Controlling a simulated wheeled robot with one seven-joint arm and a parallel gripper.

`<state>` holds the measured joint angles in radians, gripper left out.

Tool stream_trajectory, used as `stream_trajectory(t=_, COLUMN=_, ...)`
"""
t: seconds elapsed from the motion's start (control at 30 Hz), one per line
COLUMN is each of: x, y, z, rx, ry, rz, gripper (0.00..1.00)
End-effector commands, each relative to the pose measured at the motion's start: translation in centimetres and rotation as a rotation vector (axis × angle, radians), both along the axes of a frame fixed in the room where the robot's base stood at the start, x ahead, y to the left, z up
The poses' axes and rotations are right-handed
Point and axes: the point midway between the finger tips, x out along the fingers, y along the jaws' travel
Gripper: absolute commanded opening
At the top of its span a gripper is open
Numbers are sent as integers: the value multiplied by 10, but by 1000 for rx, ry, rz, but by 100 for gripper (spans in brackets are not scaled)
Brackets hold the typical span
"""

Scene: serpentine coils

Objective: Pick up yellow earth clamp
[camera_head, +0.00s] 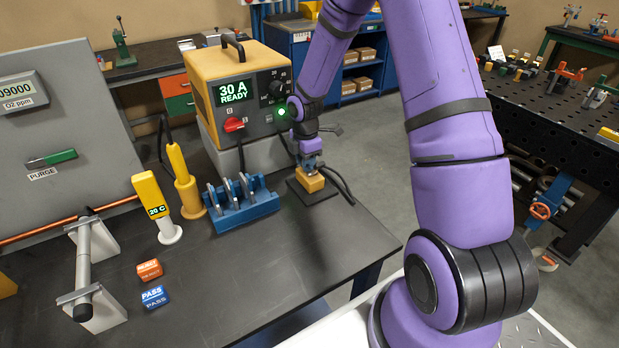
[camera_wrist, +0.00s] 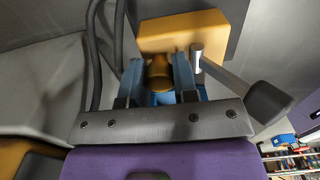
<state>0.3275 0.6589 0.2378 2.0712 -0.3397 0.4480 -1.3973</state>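The yellow earth clamp (camera_head: 310,183) sits on a small dark plate (camera_head: 322,195) at the bench's right edge, in front of the yellow power source. In the wrist view its yellow block (camera_wrist: 182,32) lies just past the fingertips, with a silver post and a dark-ended lever at its right. My gripper (camera_head: 311,168) points down at the clamp from above. In the wrist view its fingers (camera_wrist: 158,72) stand on either side of the clamp's round yellow knob. The gaps there look very small, and I cannot tell whether both fingers touch it.
The yellow power source (camera_head: 205,92) is close behind. Dark cables (camera_head: 338,183) run beside the clamp and gripper. The bench front is clear.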

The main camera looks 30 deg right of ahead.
Motion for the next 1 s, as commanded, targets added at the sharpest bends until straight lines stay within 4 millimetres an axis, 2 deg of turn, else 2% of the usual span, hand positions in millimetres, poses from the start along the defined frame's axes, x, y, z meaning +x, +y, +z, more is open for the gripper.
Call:
stream_trajectory(t=0.47, x=1, y=0, z=4, rx=0, ry=-2, rz=0, gripper=0)
stream_trajectory(t=0.8, x=1, y=0, z=38, rx=-1, ry=-4, rz=-2, gripper=0)
stream_trajectory(t=1.0, x=-28, y=16, z=40, rx=-1, ry=0, rz=1, gripper=0)
